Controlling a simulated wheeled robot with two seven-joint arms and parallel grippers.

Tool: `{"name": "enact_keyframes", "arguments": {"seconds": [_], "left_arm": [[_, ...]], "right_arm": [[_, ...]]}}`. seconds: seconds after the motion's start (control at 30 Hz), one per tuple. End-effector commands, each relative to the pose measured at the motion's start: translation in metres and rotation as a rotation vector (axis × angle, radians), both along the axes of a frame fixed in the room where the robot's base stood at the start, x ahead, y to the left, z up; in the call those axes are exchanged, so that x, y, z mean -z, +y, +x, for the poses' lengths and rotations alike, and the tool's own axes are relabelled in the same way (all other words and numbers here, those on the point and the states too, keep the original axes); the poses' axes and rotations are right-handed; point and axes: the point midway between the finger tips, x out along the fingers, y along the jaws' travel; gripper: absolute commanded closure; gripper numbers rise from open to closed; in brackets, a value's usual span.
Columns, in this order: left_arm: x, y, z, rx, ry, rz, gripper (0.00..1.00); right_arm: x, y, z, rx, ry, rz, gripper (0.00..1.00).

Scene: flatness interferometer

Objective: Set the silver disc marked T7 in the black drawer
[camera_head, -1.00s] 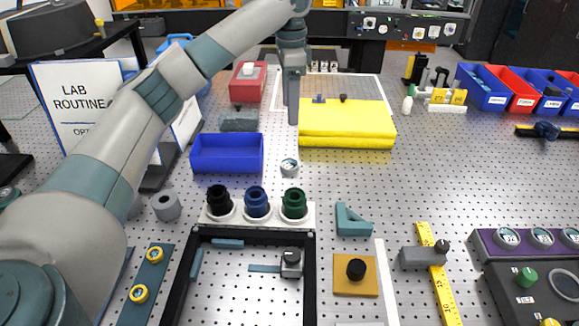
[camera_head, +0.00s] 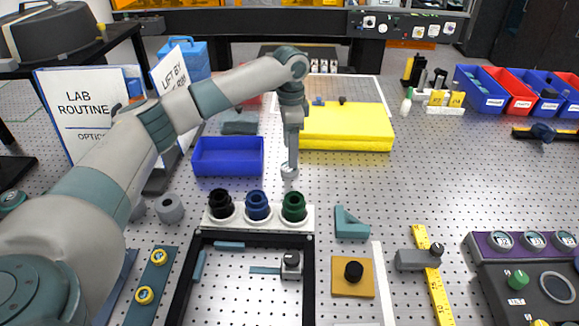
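The small silver disc (camera_head: 288,173) is on the perforated table, just behind the row of black, blue and green knobs. Its marking is too small to read. My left arm comes in from the left, and its gripper (camera_head: 290,163) points straight down at the disc, its tips at or just over it. The fingers are too small and seen too edge-on to tell whether they are open or shut. A black-walled open frame (camera_head: 309,270) lies at the front; I cannot tell if it is the black drawer. My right gripper is not in view.
Black, blue and green knobs (camera_head: 257,206) stand in front. A teal angle piece (camera_head: 350,222) lies front right.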

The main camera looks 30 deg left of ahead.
Motion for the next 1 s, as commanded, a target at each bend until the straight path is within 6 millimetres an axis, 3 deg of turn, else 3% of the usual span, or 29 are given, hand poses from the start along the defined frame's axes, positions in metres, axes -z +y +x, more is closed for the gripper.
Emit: {"name": "enact_keyframes", "arguments": {"seconds": [0.47,0.8,1.0], "left_arm": [[0.006,0.0,0.0,-0.001,0.003,0.0,0.35],[0.045,-0.001,0.001,-0.001,0.002,0.001,0.35],[0.054,-0.001,0.001,0.0,-0.001,0.001,0.35]], "right_arm": [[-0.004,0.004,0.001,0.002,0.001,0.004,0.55],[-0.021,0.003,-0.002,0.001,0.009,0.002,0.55],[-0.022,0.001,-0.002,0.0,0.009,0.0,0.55]]}}
